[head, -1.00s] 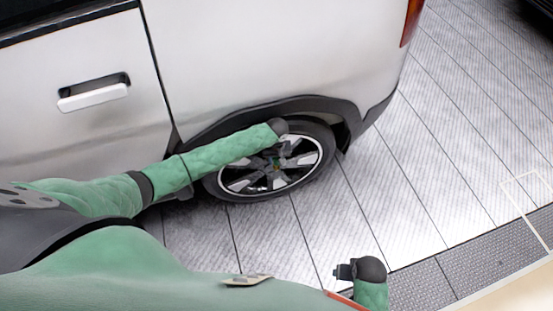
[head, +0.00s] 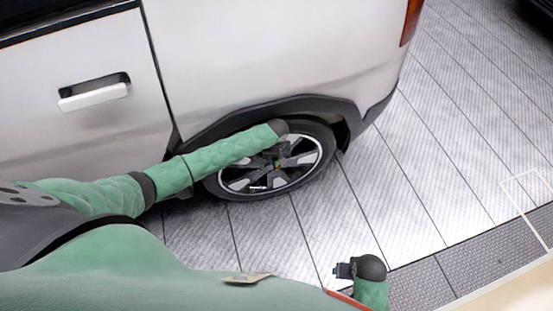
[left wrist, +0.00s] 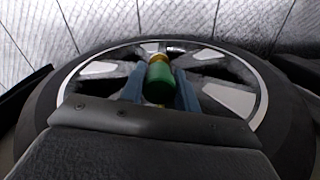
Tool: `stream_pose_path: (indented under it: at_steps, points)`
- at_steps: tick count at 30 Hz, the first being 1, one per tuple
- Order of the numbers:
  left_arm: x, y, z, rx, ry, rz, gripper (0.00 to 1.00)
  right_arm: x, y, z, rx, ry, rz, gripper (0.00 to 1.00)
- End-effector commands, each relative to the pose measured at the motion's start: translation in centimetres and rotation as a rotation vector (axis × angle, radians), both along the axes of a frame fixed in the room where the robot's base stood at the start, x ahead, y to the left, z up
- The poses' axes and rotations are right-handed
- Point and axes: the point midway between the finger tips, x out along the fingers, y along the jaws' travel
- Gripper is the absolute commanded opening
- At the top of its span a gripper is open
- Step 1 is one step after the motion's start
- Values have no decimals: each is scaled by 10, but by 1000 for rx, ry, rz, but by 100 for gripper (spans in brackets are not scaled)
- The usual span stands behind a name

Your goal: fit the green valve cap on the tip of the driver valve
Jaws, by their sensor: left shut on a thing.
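The green valve cap (left wrist: 158,86) is between the two blue-grey fingers of my left gripper (left wrist: 160,88), which is shut on it in front of the wheel. A yellowish part shows at its far end; I cannot tell whether it belongs to the cap. A short pale stem, seemingly the valve (left wrist: 175,49), lies beyond the cap near the rim's far edge, apart from it in the picture. It also shows low on the wheel in the head view (head: 258,187). There my left gripper (head: 277,163) is small and dark. My right gripper (head: 343,270) is low in the picture, away from the car; its fingers are unclear.
The wheel's black tyre (head: 318,178) and spokes surround the left gripper. The dark wheel arch (head: 300,103) and the white car body (head: 290,50) are just above. The grey tiled floor (head: 430,170) is clear to the right.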

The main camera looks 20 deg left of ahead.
Motion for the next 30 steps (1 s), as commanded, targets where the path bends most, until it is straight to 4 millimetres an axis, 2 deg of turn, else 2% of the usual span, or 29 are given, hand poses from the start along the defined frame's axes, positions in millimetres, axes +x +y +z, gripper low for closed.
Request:
stream_pose_path:
  at_steps: [30]
  points:
    - [0,0,-21,0,0,0,17,0,0,-2,0,0,0,65]
